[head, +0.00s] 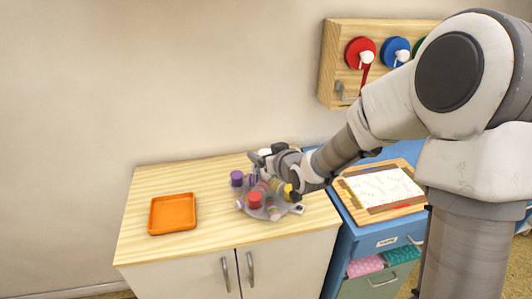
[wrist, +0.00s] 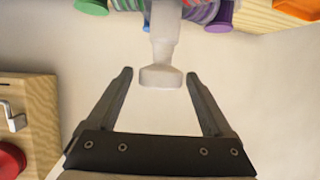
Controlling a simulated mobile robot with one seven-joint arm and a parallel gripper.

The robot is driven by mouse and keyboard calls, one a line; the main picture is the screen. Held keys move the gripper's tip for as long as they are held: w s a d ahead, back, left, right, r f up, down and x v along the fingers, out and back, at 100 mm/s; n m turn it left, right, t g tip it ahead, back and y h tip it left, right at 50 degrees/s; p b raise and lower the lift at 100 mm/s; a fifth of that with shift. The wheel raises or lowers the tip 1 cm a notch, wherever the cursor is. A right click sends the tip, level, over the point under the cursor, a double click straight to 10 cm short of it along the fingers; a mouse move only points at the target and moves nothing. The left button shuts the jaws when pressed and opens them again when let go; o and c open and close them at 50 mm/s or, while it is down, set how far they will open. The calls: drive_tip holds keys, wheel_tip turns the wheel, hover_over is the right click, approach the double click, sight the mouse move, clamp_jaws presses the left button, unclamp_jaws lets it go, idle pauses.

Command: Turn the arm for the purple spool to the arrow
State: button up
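A round carousel of coloured spools (head: 270,213) stands on the wooden counter, partly hidden by my arm. Purple spools (head: 237,178) show at its left side, and a purple end (wrist: 218,27) shows at the top of the wrist view. A red spool (head: 254,199) faces front. In the wrist view a pale, whitish stem with a wider end (wrist: 160,76) lies between my fingertips, with gaps on both sides. My gripper (head: 258,157) is open above the carousel; its spread fingers (wrist: 159,74) also show in the wrist view. I cannot make out the arrow.
An orange tray (head: 173,213) sits at the counter's left, with clear wood between it and the carousel. A blue cabinet with a clipboard (head: 383,187) stands to the right. A wall-mounted wooden board (head: 331,62) carries red and blue reels.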

clamp_jaws()
